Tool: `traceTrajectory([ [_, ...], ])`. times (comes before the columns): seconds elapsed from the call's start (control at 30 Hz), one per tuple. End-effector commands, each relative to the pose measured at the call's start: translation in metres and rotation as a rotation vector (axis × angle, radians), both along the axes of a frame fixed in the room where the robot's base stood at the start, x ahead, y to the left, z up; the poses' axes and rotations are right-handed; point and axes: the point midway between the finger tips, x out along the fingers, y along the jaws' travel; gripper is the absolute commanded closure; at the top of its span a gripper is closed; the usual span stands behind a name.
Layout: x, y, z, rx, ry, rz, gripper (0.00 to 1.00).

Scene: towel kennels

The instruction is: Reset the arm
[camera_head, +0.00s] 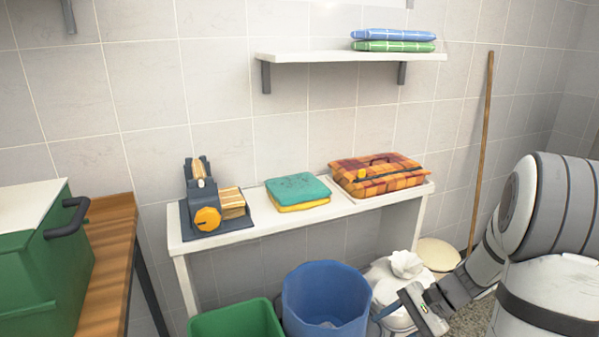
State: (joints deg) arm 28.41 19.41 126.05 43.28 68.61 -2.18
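My arm comes in from the right edge, bent downward. My gripper (424,312) is low in the picture, right of the blue bin (326,300) and in front of a tied white bag (400,266). Its fingers are small and partly cut off by the bottom edge, so I cannot tell whether they are open or shut. No held object can be made out.
A white wall table (265,228) bears a grey device with an orange knob (207,217), folded teal and yellow towels (298,190), and a tray with a plaid bundle (376,176). A green bin (236,321), green cooler (60,265) and wooden pole (481,145) stand around. Folded towels (393,40) lie on the shelf.

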Motion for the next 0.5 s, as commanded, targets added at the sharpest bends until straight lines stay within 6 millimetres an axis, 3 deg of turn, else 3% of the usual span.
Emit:
traceTrajectory([
  [0.03,-0.01,0.011,0.033,-0.064,-0.033,0.073,0.51],
  [0.2,-0.043,0.031,0.093,-0.273,-0.138,0.296,0.51],
  [0.5,-0.093,0.044,0.19,-0.63,-0.391,0.642,0.51],
])
